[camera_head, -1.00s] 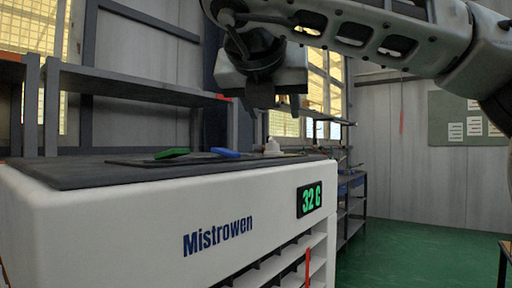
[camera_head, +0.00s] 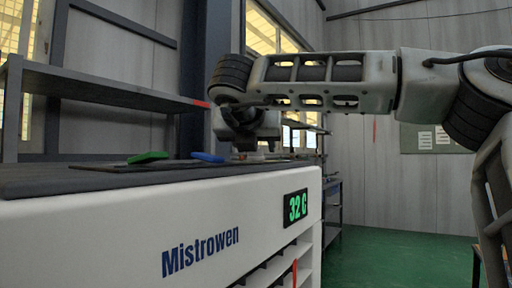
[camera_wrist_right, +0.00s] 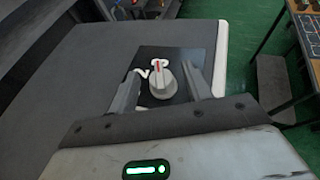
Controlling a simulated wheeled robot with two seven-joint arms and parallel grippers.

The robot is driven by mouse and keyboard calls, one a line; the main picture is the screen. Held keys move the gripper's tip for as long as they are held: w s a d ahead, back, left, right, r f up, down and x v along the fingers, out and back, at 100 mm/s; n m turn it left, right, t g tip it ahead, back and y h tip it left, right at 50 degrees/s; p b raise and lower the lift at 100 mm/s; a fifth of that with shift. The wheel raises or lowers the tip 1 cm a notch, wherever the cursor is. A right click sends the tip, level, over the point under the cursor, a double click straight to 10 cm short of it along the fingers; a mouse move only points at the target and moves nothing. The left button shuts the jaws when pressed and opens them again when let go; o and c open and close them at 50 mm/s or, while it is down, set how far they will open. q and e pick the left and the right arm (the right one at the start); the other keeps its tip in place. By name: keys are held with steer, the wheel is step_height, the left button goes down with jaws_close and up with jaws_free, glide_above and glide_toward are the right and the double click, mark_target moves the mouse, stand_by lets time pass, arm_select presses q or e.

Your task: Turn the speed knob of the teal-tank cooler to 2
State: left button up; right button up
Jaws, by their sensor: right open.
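A white cooler (camera_head: 120,238) marked "Mistrowen" fills the lower left of the head view; its green display (camera_head: 296,206) seems to read "32 G". No teal tank shows. In the right wrist view, a pale grey knob (camera_wrist_right: 163,84) with a red pointer line sits on a dark square plate (camera_wrist_right: 183,60). My right gripper (camera_wrist_right: 166,88) is open, with one finger on each side of the knob; contact cannot be told. It also shows low over the cooler's top (camera_head: 246,149). My left gripper is not in view.
A green piece (camera_head: 147,157) and a blue piece (camera_head: 207,157) lie on the cooler's dark top. Shelves (camera_head: 95,88) stand behind at left. Green floor (camera_head: 385,262) is open at right. In the wrist view, a table (camera_wrist_right: 305,40) stands beyond the cooler's edge.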

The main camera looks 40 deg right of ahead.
steer(key=shift+x, duration=0.9)
steer(key=shift+c, duration=0.2)
steer(key=c, duration=0.9)
